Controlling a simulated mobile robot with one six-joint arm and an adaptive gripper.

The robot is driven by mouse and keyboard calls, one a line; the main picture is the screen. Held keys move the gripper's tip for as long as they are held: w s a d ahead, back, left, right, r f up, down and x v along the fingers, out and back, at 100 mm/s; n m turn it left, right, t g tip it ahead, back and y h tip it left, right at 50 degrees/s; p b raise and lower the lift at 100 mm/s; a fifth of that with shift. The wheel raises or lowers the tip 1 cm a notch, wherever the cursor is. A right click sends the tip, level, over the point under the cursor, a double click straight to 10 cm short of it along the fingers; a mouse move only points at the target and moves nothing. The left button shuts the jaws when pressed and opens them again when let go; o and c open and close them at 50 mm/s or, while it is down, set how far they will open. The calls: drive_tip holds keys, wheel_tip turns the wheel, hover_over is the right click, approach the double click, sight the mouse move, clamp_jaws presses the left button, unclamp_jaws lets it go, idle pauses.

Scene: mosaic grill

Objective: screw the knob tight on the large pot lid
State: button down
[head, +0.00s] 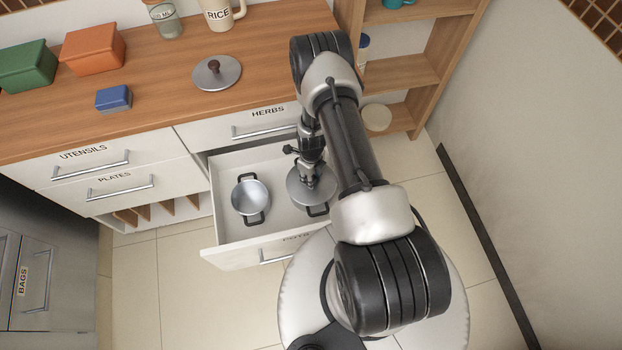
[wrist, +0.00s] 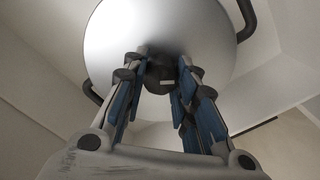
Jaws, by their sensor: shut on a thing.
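The large pot lid (head: 300,190) is a round grey metal disc on a pot in the right part of the open POTS drawer. A black pot handle (head: 317,210) shows beside its rim. In the wrist view the lid (wrist: 120,35) fills the top, with black pot handles at either side. The dark knob (wrist: 159,78) stands at the lid's middle. My gripper (wrist: 160,82) is shut on the knob, with a blue-padded finger on each side. In the head view my gripper (head: 309,174) is above the lid and hides the knob. Whether the knob sits tight cannot be told.
A smaller open pot (head: 250,197) stands left in the drawer (head: 225,232). A shelf (head: 405,72) stands right of my arm. The floor at right is clear.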

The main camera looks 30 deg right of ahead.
drive_tip(key=m, duration=0.3)
drive_tip(key=c, duration=1.2)
unclamp_jaws()
